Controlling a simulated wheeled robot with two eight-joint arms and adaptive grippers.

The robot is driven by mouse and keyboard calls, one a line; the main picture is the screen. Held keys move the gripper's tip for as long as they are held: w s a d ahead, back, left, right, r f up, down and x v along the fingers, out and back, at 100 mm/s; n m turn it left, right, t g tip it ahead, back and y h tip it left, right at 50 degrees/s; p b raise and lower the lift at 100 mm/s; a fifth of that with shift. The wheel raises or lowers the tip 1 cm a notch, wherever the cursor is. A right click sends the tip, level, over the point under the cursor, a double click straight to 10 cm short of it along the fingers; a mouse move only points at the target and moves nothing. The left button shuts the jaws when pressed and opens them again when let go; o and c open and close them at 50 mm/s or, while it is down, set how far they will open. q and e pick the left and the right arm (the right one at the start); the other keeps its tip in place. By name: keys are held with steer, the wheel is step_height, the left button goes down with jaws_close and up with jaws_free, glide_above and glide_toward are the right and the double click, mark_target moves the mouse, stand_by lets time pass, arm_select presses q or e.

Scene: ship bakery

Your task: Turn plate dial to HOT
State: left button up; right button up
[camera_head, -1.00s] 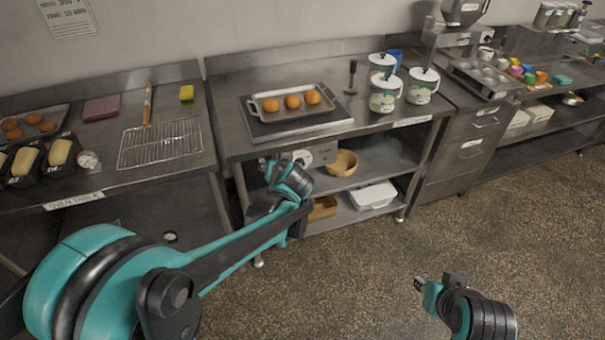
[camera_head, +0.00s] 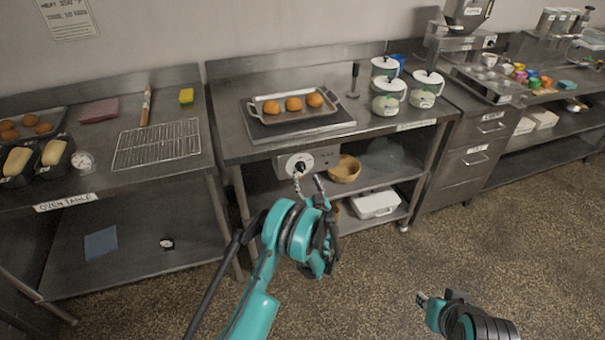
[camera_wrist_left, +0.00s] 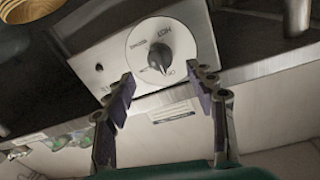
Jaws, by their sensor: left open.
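The plate dial (camera_head: 300,166) is a black knob on a round white face, on the front panel below the hot plate (camera_head: 340,126). In the left wrist view the dial knob (camera_wrist_left: 160,58) is seen close, with HOT lettered toward the upper right of its face. My left gripper (camera_head: 308,182) is open and empty just in front of the dial. In the wrist view its fingertips (camera_wrist_left: 161,80) straddle the knob's near side, seemingly apart from it. My right gripper (camera_head: 421,298) is low over the floor.
A tray of buns (camera_head: 293,117) sits on the hot plate. Below are a wooden bowl (camera_head: 344,169) and a white box (camera_head: 375,203) on shelves. White canisters (camera_head: 389,97) stand at the right. The floor in front is clear.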

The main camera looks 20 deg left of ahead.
mark_target(302, 170)
arm_select(q)
steer(key=b+x, duration=0.1)
steer(key=x, duration=0.4)
steer(key=shift+w+a+f, duration=0.1)
steer(key=shift+w, duration=0.05)
steer(key=shift+w+a, duration=0.15)
steer(key=shift+w, duration=0.15)
steer(key=c, duration=1.2)
